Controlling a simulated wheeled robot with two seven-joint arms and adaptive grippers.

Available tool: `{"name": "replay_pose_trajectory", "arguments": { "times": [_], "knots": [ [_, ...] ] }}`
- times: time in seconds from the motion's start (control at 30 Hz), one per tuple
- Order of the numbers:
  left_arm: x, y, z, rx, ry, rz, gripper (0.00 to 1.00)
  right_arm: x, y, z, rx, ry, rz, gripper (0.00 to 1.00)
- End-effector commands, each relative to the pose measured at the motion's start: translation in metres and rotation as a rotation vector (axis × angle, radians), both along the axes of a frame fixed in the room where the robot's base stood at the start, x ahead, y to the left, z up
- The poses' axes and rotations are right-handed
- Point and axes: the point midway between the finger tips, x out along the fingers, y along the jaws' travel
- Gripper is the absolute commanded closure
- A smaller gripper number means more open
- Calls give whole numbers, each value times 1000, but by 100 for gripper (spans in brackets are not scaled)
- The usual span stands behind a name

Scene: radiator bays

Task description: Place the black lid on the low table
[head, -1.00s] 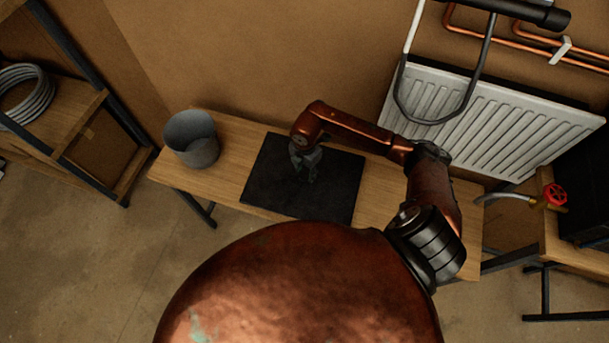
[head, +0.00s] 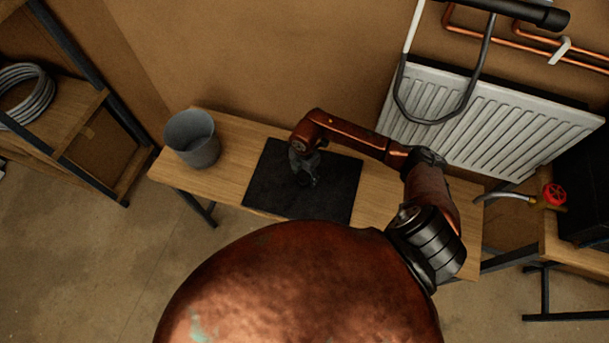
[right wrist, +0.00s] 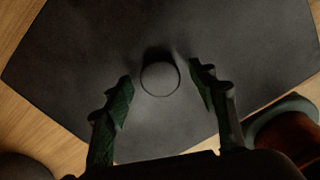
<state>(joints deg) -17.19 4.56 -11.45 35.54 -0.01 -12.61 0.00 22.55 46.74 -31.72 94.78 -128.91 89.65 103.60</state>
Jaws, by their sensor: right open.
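The black lid (head: 265,185) is a dark, flat, square slab lying on the wooden low table (head: 222,178), a little right of the grey bucket. In the right wrist view the lid (right wrist: 75,50) fills most of the picture, with a round dark knob (right wrist: 160,79) near its middle. My right gripper (head: 308,182) is over the middle of the lid. In the right wrist view the gripper (right wrist: 160,84) has its fingers apart on either side of the knob, with visible gaps. My left gripper is not in view.
A grey bucket (head: 192,140) stands on the table's left end. A white radiator (head: 500,118) and copper pipes (head: 515,42) are on the wall at right. A red valve (head: 554,194) sits by another bench at right. Shelving with a coiled hose (head: 25,95) is at left.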

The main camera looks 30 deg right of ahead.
Motion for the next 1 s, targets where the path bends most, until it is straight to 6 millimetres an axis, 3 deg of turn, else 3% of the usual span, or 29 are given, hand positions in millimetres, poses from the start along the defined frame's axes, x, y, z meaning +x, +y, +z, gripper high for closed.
{"name": "replay_pose_trajectory", "arguments": {
  "times": [0.23, 0.7, 1.0],
  "knots": [
    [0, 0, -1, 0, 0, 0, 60, 1, 0, 15, -1, -3, 0, 47],
    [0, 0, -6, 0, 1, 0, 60, 1, 0, 104, -1, -1, 2, 47],
    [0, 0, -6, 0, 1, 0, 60, 0, 0, 121, 0, 1, 0, 47]
  ]
}}
